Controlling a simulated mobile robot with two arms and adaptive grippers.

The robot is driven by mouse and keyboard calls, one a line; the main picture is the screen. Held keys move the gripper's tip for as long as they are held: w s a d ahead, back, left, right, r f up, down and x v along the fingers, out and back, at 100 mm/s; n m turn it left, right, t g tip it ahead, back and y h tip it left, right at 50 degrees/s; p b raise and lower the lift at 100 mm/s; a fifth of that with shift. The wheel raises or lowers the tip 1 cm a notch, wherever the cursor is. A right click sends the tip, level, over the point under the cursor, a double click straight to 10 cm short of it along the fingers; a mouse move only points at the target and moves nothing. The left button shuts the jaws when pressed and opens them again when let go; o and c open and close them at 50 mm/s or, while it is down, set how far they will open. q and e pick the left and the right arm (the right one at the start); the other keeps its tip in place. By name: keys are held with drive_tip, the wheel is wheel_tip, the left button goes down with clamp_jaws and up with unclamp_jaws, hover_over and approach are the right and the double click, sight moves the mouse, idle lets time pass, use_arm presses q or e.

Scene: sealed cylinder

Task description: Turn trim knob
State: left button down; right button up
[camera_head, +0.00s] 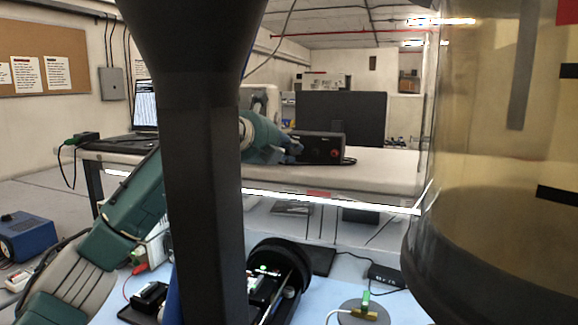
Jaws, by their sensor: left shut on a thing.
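A small black control box (323,150) stands on the white bench top, with a red button on the right of its front and small dark controls beside it. My left gripper (291,149) is at the left end of this box, its bluish fingers shut on what appears to be the trim knob. The fingers hide the knob, so its angle cannot be told. My teal left arm comes in from the lower left and is partly hidden behind a dark upright in the foreground. My right gripper is not in view.
A large clear cylinder (480,165) with a dark base fills the right side. A dark monitor (342,115) stands behind the box, and a laptop (145,105) is at the left. Below, a blue surface (325,290) holds a round grey disc (363,314) and dark equipment.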

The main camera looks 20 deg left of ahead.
use_arm(q)
drive_tip(key=shift+f+n+h+b, duration=0.25)
drive_tip(key=shift+n+h+b, duration=0.15)
drive_tip(key=shift+n+b, duration=0.35)
drive_tip(key=shift+r+b, duration=0.1)
drive_tip(key=shift+b, duration=0.35)
drive_tip(key=shift+r, duration=0.1)
drive_tip(key=c, duration=1.9)
unclamp_jaws()
drive_tip(key=shift+o, duration=0.2)
drive_tip(key=shift+s+r, duration=0.1)
drive_tip(key=shift+s, duration=0.1)
drive_tip(key=v, duration=1.1)
drive_tip(key=shift+s+a, duration=0.25)
drive_tip(key=shift+s, duration=0.15)
